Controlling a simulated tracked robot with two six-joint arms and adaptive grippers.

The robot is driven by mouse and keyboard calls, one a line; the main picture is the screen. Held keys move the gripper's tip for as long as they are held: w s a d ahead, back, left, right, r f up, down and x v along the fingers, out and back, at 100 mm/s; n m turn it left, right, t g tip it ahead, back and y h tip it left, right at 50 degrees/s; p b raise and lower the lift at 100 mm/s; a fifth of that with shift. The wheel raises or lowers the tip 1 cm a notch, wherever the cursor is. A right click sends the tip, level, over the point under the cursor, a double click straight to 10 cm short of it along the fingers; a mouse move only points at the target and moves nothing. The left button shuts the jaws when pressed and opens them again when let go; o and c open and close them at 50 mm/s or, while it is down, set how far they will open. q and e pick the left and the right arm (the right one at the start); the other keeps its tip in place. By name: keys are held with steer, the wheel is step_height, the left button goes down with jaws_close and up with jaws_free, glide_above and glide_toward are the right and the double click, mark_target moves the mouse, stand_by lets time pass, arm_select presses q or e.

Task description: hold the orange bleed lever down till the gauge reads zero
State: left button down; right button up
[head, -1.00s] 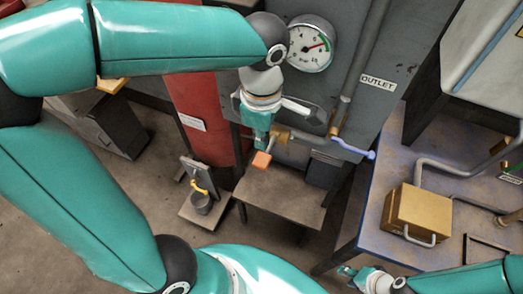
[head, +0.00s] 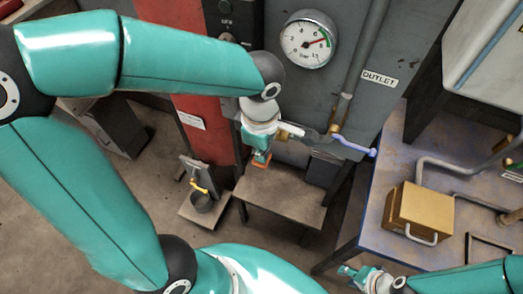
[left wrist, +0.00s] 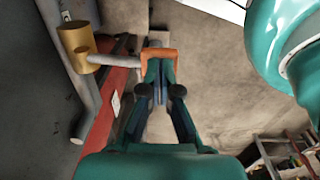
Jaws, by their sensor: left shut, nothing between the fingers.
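The orange bleed lever (head: 262,157) is at the lower front of the grey panel, mostly hidden behind my left gripper in the head view. In the left wrist view its orange handle (left wrist: 159,53) sits on a grey arm from a brass fitting (left wrist: 75,42). My left gripper (head: 259,158) is shut and empty, with its fingertips (left wrist: 158,72) at the handle. Whether they touch it I cannot tell. The round white gauge (head: 308,42) has its red needle pointing right and slightly up, well above zero. My right gripper (head: 350,275) is at the bottom, too small to read.
A blue-handled outlet valve (head: 352,147) is right of the lever. A low table (head: 280,195) lies below. A yellow box (head: 418,213) sits on the bench at right.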

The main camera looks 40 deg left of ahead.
mark_target(259, 164)
arm_select(q)
steer(key=shift+t, duration=0.5)
steer(key=shift+s+d+f+b, duration=0.1)
steer(key=shift+s+f+b, duration=0.15)
steer(key=shift+f+b, duration=1.25)
steer(key=shift+s+f+b, duration=0.2)
steer(key=shift+f+b, duration=0.6)
steer(key=shift+b, duration=1.4)
steer(key=shift+s, duration=0.2)
steer(key=shift+f, duration=0.1)
stand_by(3.5)
